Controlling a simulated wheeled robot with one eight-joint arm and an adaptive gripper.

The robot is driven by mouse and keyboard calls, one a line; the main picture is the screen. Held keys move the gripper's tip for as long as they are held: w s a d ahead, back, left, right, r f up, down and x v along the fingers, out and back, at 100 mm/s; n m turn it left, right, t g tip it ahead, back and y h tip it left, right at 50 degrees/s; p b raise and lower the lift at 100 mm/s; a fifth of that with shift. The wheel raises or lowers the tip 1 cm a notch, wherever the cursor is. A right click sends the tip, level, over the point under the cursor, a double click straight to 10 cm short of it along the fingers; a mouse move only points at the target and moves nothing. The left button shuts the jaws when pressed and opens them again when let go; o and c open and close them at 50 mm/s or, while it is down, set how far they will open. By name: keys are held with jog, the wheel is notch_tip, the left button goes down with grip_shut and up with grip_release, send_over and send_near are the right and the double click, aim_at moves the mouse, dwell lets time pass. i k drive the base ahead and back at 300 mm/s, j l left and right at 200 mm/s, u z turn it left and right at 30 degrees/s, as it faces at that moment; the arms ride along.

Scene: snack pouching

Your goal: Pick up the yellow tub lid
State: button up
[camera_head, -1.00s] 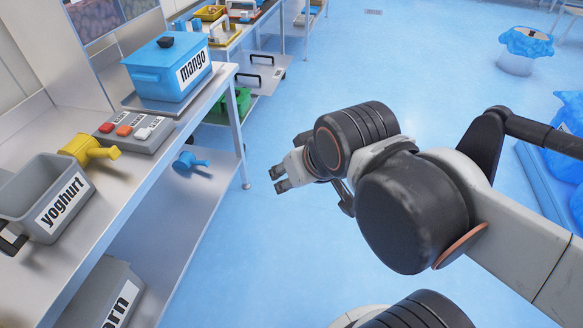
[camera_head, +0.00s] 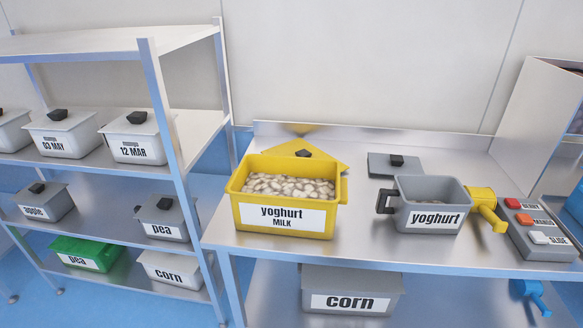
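The yellow lid (camera_head: 320,148) with a black knob lies on the steel table, behind the yellow tub. It is turned at an angle to the tub, and the tub hides its near part. The yellow tub (camera_head: 283,216) is labelled "yoghurt MILK", stands open and is full of pale pieces. My gripper is not in view now.
A grey lid (camera_head: 393,166) with a black knob lies right of the yellow lid. A grey yoghurt container (camera_head: 430,215), a yellow scoop-like tool (camera_head: 485,207) and a button panel (camera_head: 535,228) stand further right. A shelf rack (camera_head: 166,110) with labelled tubs stands left. A backsplash (camera_head: 390,138) edges the table.

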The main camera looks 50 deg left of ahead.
aim_at(298, 147)
jog(key=j+u, duration=0.1)
jog(key=u, duration=0.35)
jog(key=i+u, duration=0.15)
jog(key=u, duration=0.8)
jog(key=i+u, duration=0.15)
jog(key=u, duration=0.3)
jog(key=i+l+u, duration=0.1)
jog(key=i, duration=0.15)
jog(key=i+j+z, duration=0.45)
jog(key=i+j, duration=0.65)
jog(key=i, duration=0.1)
